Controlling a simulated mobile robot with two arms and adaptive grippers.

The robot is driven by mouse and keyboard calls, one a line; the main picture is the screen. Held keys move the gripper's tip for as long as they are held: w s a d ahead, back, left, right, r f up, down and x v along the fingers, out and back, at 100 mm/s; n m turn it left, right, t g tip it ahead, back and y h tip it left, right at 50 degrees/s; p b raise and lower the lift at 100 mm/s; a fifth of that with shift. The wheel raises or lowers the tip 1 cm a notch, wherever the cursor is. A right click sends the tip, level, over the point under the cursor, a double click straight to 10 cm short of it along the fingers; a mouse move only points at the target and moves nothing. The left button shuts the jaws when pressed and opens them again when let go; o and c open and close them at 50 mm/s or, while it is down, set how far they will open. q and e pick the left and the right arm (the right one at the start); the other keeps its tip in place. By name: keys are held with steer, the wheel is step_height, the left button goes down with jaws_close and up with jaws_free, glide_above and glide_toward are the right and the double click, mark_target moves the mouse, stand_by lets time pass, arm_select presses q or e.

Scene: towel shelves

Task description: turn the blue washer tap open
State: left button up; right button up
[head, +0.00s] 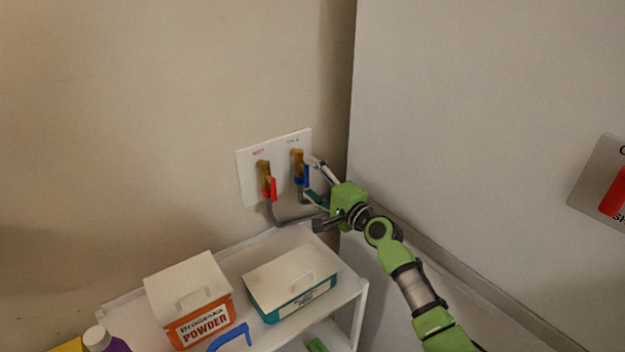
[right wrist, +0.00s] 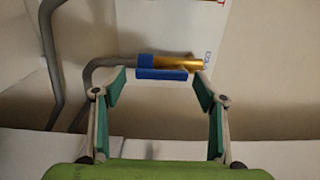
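The blue washer tap (head: 302,172) is on a white wall plate (head: 247,186), with a brass body and a blue lever that points down. In the right wrist view the blue lever (right wrist: 162,73) and brass body (right wrist: 178,61) lie just beyond the fingertips. A red-handled tap (head: 267,186) is left of it on the same plate. My right gripper (head: 313,177) is at the blue tap from the right. In the right wrist view my right gripper (right wrist: 158,85) is open, its fingers on either side of the lever with gaps. My left gripper is not in view.
A white shelf (head: 348,290) below the taps holds an orange powder box (head: 200,315) and a teal box (head: 295,290). A purple bottle (head: 98,338) stands at the lower left. Grey hoses (right wrist: 50,60) hang from the taps. A wall corner is close on the right.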

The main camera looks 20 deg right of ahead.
steer(key=shift+s, duration=0.1)
steer(key=v, duration=1.1)
steer(key=shift+s+d, duration=0.15)
steer(key=shift+s, duration=0.25)
